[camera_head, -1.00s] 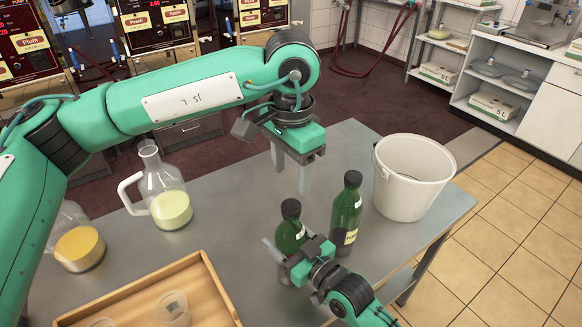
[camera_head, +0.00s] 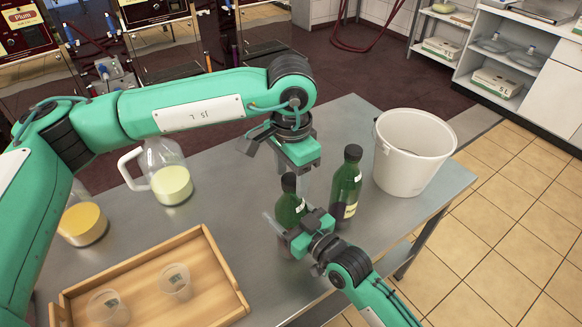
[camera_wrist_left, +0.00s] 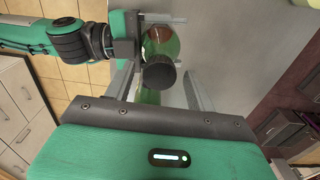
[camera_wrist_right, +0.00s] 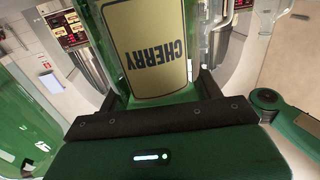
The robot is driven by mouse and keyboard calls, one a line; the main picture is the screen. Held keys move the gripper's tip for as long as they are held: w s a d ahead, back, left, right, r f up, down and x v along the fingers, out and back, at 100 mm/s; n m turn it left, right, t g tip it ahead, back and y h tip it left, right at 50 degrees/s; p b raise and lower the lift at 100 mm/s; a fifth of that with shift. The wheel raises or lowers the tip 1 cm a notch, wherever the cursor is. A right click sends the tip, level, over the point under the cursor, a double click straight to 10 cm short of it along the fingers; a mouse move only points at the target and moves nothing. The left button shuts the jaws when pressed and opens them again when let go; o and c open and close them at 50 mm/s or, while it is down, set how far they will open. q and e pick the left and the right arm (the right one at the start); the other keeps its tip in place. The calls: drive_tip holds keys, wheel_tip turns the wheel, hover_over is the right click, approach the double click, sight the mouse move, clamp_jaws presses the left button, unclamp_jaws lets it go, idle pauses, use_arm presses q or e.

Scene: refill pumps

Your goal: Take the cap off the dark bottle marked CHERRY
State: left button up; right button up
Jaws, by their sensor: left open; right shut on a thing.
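The dark green CHERRY bottle (camera_head: 290,211) stands upright on the table with its black cap (camera_head: 289,183) on. Its label (camera_wrist_right: 148,40) reads CHERRY in the right wrist view. My right gripper (camera_head: 283,232) is shut around this bottle's body from the front right. My left gripper (camera_head: 293,177) is open and points down just above the cap. In the left wrist view the cap (camera_wrist_left: 158,73) appears between its spread fingers. I cannot tell whether the fingers touch the cap.
A second green bottle (camera_head: 345,193) with a black cap stands close on the right. A white bucket (camera_head: 410,165) is behind it. Jugs of yellow (camera_head: 83,222) and pale liquid (camera_head: 171,184) stand left. A wooden tray (camera_head: 206,248) holding two clear cups is in front.

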use_arm(q)
drive_tip(key=c, duration=1)
drive_tip(key=shift+c, duration=0.2)
